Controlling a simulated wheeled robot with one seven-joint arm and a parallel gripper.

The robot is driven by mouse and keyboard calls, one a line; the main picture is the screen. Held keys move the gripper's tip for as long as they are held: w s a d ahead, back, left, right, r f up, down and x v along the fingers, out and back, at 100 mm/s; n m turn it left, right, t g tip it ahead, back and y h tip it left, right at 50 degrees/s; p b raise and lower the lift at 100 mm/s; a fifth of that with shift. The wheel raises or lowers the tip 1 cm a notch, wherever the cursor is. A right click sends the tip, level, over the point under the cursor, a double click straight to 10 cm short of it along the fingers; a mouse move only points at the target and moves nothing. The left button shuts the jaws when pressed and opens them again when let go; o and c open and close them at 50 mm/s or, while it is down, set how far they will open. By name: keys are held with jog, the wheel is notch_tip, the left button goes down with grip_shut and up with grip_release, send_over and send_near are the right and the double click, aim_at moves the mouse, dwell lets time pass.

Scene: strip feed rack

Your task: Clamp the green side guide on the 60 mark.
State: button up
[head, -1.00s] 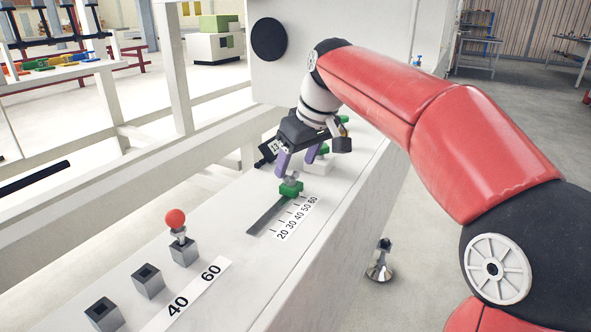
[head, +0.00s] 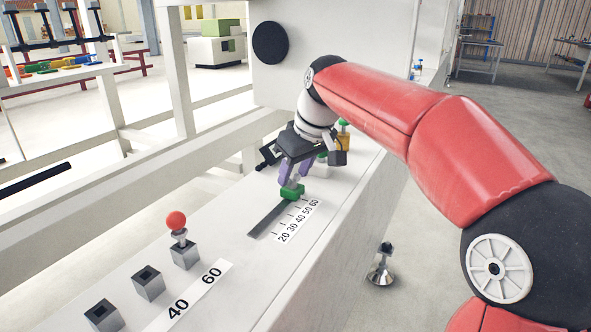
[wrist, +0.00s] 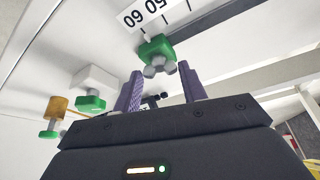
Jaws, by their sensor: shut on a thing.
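The green side guide (head: 291,192) sits at the far end of the slot, near the 60 end of its scale (head: 297,220). In the wrist view the green guide (wrist: 157,46) carries a grey winged knob (wrist: 160,70), beside the 50 and 60 labels. I cannot tell which mark it lines up with exactly. My gripper (head: 293,184) is down over the guide, its purple fingers shut on the knob. The fingers hide the knob in the head view. In the wrist view my gripper (wrist: 162,80) has a fingertip on either side below the knob.
A red ball-topped pin (head: 176,222) stands in one of the square sockets, beside a 40 and 60 strip (head: 195,292). Behind my gripper are a white block with a green knob (wrist: 92,85) and an orange part (wrist: 57,110). A white panel (head: 330,50) rises behind.

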jog(key=m, duration=0.1)
jog(key=m+h+p, duration=0.1)
jog(key=m+p, duration=0.1)
jog(key=shift+s+a+r+m+t, duration=0.1)
jog(key=shift+a+r+m+t, duration=0.05)
jog(key=shift+a+m+t, duration=0.2)
jog(key=m+h+p, duration=0.1)
jog(key=m, duration=0.2)
jog(key=m+h+p, duration=0.1)
jog(key=m+h, duration=0.1)
jog(key=m, duration=0.2)
jog(key=shift+a+p, duration=0.15)
jog(key=shift+p, duration=0.15)
jog(key=shift+m+h, duration=0.5)
jog(key=shift+m, duration=0.75)
jog(key=shift+p, duration=0.3)
jog(key=o, duration=1)
jog(key=shift+f, duration=0.2)
